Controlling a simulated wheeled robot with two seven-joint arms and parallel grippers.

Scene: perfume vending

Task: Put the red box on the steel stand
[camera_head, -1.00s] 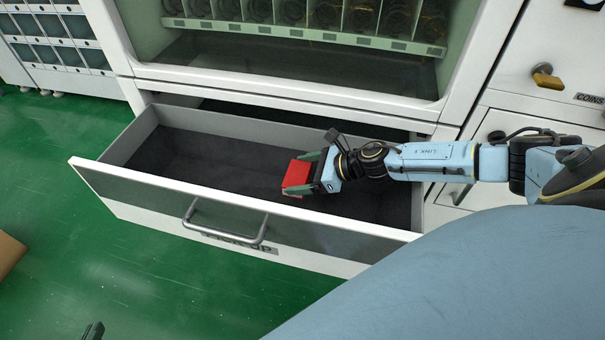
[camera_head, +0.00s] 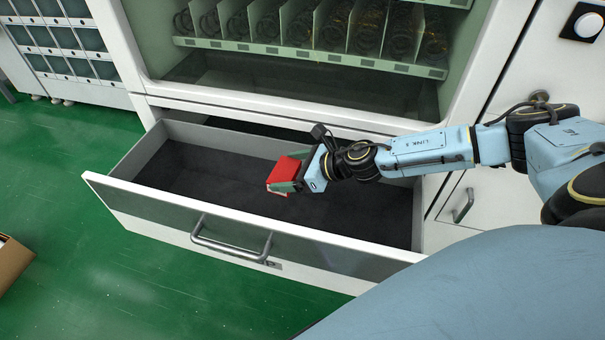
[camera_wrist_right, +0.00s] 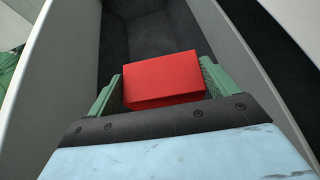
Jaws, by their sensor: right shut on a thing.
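The red box (camera_head: 284,172) is between the green fingers of my right gripper (camera_head: 287,184), above the open drawer. In the right wrist view the red box (camera_wrist_right: 164,80) sits between both fingers of my right gripper (camera_wrist_right: 162,92), which is shut on it. The dark drawer floor shows below and beyond the box. My left gripper is not in view. I see no steel stand in these frames.
The open drawer (camera_head: 185,208) of the vending machine has raised walls around the gripper and a front handle (camera_head: 230,247). The machine's shelf (camera_head: 310,52) with coils is above it. Green floor (camera_head: 100,270) is clear at the left, with a cardboard box (camera_head: 12,262) at the edge.

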